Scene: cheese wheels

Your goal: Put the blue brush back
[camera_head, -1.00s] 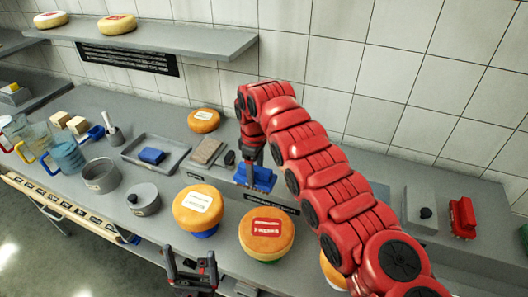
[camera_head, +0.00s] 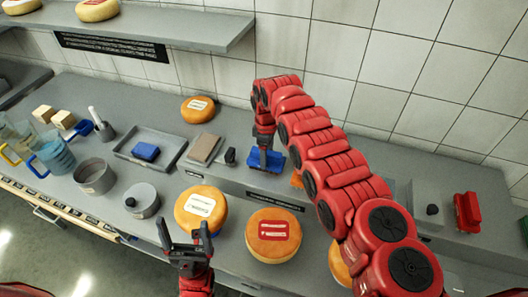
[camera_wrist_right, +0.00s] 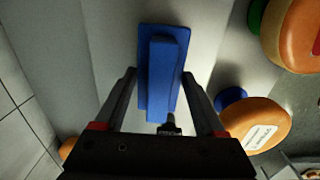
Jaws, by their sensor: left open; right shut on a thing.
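The blue brush (camera_head: 267,161) is beyond the black label strip on the counter; in the right wrist view it shows as a flat blue plate with a raised bar (camera_wrist_right: 163,75). My right gripper (camera_head: 265,146) points down and is shut on the brush, with one finger on each side of it in the wrist view. I cannot tell whether the brush touches the counter. My left gripper (camera_head: 186,236) is open and empty, in front of the cheese wheel with a white label (camera_head: 201,209).
A red-labelled cheese wheel (camera_head: 273,236) stands near the front edge. A grey tray (camera_head: 173,149) holds a blue block. A grey-brown slab (camera_head: 204,148) lies left of the brush. A red brush (camera_head: 467,212) is at the right. My right arm hides part of the counter.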

